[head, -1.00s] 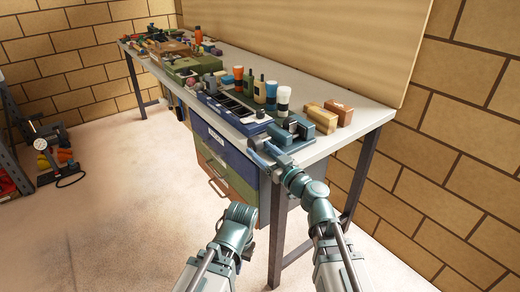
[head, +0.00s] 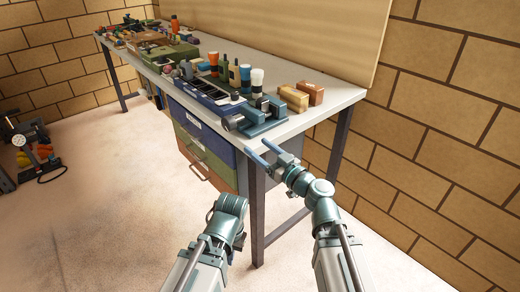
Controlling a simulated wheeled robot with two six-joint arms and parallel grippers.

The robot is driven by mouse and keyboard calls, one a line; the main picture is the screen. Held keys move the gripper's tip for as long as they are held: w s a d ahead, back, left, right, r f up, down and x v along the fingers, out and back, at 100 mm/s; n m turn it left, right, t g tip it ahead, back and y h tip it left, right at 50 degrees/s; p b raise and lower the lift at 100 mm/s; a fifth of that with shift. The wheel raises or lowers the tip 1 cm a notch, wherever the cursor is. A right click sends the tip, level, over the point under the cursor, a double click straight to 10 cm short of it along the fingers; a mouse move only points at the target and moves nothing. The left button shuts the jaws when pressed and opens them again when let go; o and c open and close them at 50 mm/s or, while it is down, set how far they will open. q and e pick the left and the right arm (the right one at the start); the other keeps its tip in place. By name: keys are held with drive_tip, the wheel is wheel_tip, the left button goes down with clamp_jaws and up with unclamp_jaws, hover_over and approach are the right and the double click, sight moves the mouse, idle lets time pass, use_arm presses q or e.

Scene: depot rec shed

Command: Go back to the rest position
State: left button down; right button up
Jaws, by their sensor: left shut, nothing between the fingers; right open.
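My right gripper (head: 257,151) is open and empty, held in front of the workbench's near corner. Its two blue fingers point up and to the left, apart from the blue-grey vise (head: 262,118) on the bench. My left gripper (head: 228,208) is lower, in front of the bench's near leg and drawers. It is shut and holds nothing; its fingertips are mostly hidden behind its own wrist.
The grey workbench (head: 342,96) carries bottles, cups, a divided tray, wooden blocks (head: 291,98) and several tools. Blue and green drawers (head: 207,150) hang below it. A gauge pump (head: 25,145) stands at far left.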

drive_tip(key=s+a+f+g+h, duration=0.1)
drive_tip(key=s+f+g, duration=0.25)
drive_tip(key=f, duration=0.35)
drive_tip(key=s+a+f+g+h, duration=0.1)
drive_tip(key=s+f+g+h, duration=0.15)
drive_tip(key=f+g, duration=0.4)
drive_tip(key=s+d+f+m+g+h, duration=0.2)
drive_tip(key=s+d+f+m+h, duration=0.25)
drive_tip(key=d, duration=0.25)
drive_tip(key=s+d+f+m+g+h, duration=0.2)
drive_tip(key=s+d+f+m+h, duration=0.15)
drive_tip(key=d+f, duration=0.3)
drive_tip(key=s+a+r+n+p, duration=0.2)
drive_tip(key=a+r+p, duration=0.3)
drive_tip(key=r+p, duration=0.5)
drive_tip(key=s+a+r+n+g+h+p, duration=0.1)
drive_tip(key=s+a+r+p, duration=0.3)
drive_tip(key=r+p, duration=0.5)
drive_tip(key=shift+s+a+r+n+p, duration=0.15)
drive_tip(key=shift+a+r+n+p, duration=0.3)
drive_tip(key=shift+r+n, duration=0.35)
